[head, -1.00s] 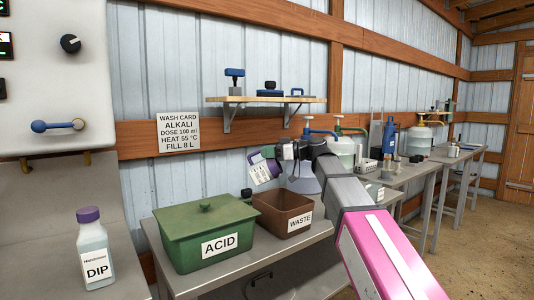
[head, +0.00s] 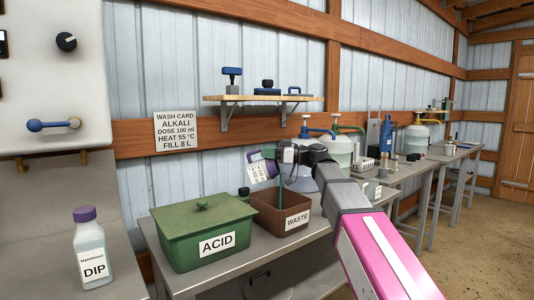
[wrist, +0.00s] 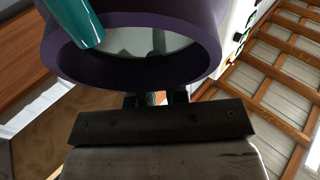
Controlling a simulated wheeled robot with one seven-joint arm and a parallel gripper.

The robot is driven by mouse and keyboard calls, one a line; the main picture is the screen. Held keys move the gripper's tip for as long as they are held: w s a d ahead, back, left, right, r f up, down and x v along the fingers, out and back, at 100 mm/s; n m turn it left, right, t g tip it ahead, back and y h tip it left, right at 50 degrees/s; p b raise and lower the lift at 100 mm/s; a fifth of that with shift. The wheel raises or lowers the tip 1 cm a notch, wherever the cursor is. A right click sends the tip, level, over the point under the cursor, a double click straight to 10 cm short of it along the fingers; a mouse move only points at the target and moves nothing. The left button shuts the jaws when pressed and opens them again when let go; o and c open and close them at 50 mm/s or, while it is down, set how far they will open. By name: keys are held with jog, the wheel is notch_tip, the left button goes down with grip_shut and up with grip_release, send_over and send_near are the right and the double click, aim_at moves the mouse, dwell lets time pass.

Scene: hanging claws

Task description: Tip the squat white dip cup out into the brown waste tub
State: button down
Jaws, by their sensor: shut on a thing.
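My gripper (head: 287,153) is shut on the white dip cup (head: 262,172), which has a purple rim and printed markings. The cup is held tipped above the brown waste tub (head: 268,218). A teal stream (head: 281,178) runs down from beside the gripper into the tub, whose inside is mostly hidden. In the wrist view the cup's purple rim (wrist: 207,60) fills the top, with teal liquid (wrist: 78,20) passing over it at the left. My gripper's dark fingers (wrist: 154,98) show just below the rim.
The green lidded ACID tub (head: 200,232) stands left of the waste tub on the grey bench. A purple-capped DIP bottle (head: 91,250) stands at the left. A wooden shelf (head: 262,98) is on the wall above. Large jugs (head: 340,150) stand behind my arm.

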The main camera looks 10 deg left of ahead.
jog(key=shift+d+f+y, duration=0.15)
jog(key=shift+d+y, duration=0.15)
jog(key=shift+y, duration=0.1)
jog(key=shift+f, duration=0.1)
jog(key=shift+d+f+y, duration=0.25)
jog(key=shift+d+y, duration=0.1)
jog(key=shift+y, duration=0.15)
dwell(0.4)
jog(key=shift+d+f+y, duration=0.4)
jog(key=shift+d+y, duration=0.05)
jog(key=shift+y, duration=0.15)
jog(key=shift+d, duration=0.1)
jog(key=shift+w+d+f+y, duration=0.1)
jog(key=shift+d+f+y, duration=0.25)
jog(key=shift+y, duration=0.25)
dwell(0.3)
